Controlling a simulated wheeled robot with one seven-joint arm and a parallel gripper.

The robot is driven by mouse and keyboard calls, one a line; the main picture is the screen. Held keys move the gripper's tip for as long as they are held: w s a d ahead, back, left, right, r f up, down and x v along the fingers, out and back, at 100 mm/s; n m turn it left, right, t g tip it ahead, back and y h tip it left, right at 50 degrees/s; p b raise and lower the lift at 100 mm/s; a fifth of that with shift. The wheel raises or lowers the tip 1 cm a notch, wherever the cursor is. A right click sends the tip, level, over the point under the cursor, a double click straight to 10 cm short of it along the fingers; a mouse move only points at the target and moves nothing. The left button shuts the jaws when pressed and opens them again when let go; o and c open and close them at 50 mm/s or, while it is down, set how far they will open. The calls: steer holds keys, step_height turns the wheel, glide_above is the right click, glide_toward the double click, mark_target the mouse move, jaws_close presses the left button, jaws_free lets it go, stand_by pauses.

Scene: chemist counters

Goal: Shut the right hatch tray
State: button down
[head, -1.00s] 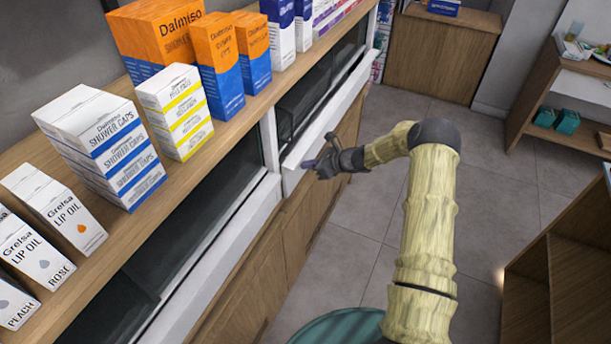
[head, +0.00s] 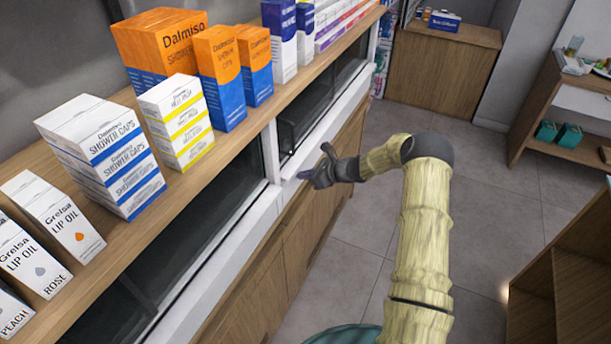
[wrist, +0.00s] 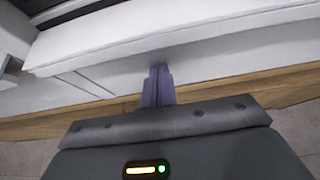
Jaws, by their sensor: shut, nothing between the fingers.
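The right hatch tray (head: 333,122) is a long white ledge below the right dark window of the counter. Its front sits nearly in line with the white frame beside it. It also fills the upper part of the wrist view (wrist: 190,42) as a white slab with a rounded edge. My gripper (head: 304,174) is at the near end of the tray, on its aisle side. In the wrist view its purple fingers (wrist: 157,78) are together and empty, with tips against or very close to the white front. Exact contact cannot be told.
The left hatch (head: 200,225) has a dark window and white frame. A wooden shelf (head: 110,228) above carries several boxes, including shower caps (head: 105,155) and lip oil (head: 50,215). Tiled floor (head: 370,225) is open to the right. A wooden shelf unit (head: 560,280) stands at lower right.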

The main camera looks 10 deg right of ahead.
steer(key=s+d+f+b+v, duration=0.1)
steer(key=f+b+v, duration=0.15)
steer(key=v, duration=1.15)
steer(key=s+a+r+n+g+h, duration=0.3)
steer(key=s+a+n+g+h, duration=0.15)
steer(key=s+a+n, duration=0.5)
steer(key=s+r+n+h, duration=0.2)
steer(key=s+r+n, duration=0.1)
steer(key=s+n, duration=0.5)
steer(key=s+d+r+n+h, duration=0.1)
steer(key=s+r+n+h, duration=0.2)
steer(key=s+n, duration=0.4)
steer(key=s, duration=0.5)
steer(key=shift+s+r+n, duration=0.3)
steer(key=shift+r+n, duration=0.05)
